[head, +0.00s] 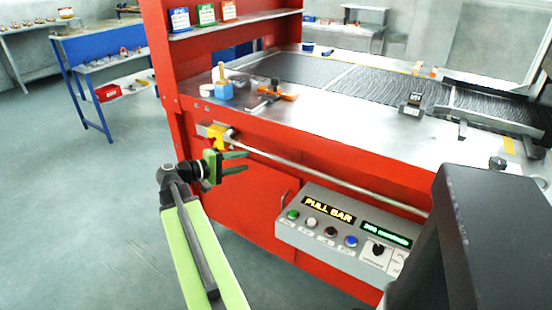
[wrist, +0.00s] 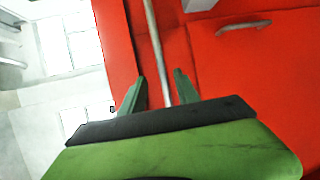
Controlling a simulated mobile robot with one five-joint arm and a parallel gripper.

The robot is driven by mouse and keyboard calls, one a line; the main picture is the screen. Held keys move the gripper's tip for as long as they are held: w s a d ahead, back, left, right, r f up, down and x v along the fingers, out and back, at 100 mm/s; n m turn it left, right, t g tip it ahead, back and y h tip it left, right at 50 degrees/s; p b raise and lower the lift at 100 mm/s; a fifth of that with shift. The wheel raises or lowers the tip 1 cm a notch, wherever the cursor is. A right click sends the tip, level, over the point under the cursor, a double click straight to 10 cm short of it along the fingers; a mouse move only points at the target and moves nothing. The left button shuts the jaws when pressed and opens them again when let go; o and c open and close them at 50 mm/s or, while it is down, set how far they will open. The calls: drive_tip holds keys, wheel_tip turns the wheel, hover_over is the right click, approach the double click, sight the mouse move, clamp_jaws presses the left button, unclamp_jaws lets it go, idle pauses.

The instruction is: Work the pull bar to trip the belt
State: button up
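The pull bar (head: 330,177) is a long thin metal rod along the front of the red belt frame. It runs from a yellow bracket (head: 217,136) at its left end down toward the lower right. My gripper (head: 247,161) has green fingers and is open and empty, just below and in front of the bar's left part in the head view. In the wrist view the bar (wrist: 154,40) runs down between the two spread fingertips (wrist: 160,75); I cannot tell whether it touches either finger. The dark mesh belt (head: 385,93) lies on top of the frame.
A grey control box (head: 345,235) with a lit "PULL BAR" sign, buttons and a knob juts out below the bar. A curved handle (head: 284,199) is on the red front. Tools and a blue pot (head: 223,91) sit on the ledge. Open floor lies left.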

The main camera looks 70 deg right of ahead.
drive_tip(key=b+x, duration=0.2)
drive_tip(key=x, duration=1.2)
drive_tip(key=shift+s+d+f, duration=0.1)
drive_tip(key=shift+d, duration=0.15)
clamp_jaws()
